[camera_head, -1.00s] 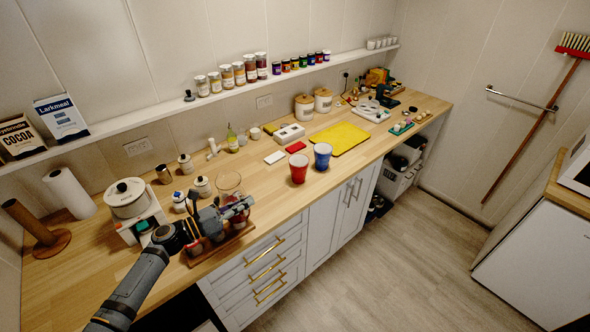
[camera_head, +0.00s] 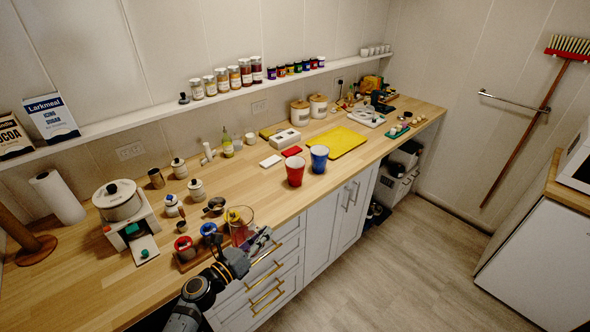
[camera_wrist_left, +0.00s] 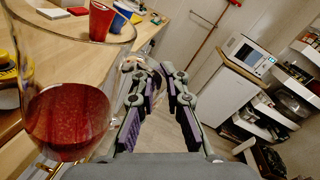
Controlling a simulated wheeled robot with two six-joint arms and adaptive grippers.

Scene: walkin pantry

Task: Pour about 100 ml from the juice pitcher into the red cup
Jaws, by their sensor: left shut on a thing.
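The juice pitcher (camera_head: 250,214) is clear glass with red juice, near the counter's front edge in the head view. In the left wrist view the pitcher (camera_wrist_left: 68,120) fills the left side, with dark red juice low in it. My left gripper (camera_head: 262,238) is at the pitcher's right side and shut on it, seemingly at the handle; the wrist view shows the fingers (camera_wrist_left: 158,85) beside the glass. The red cup (camera_head: 295,172) stands upright on the counter, farther right and apart from the pitcher. It also shows in the wrist view (camera_wrist_left: 100,22). My right gripper is out of view.
A blue cup (camera_head: 319,158) stands just right of the red cup. A yellow board (camera_head: 342,142) lies behind them. Bare counter (camera_head: 262,190) lies between pitcher and red cup.

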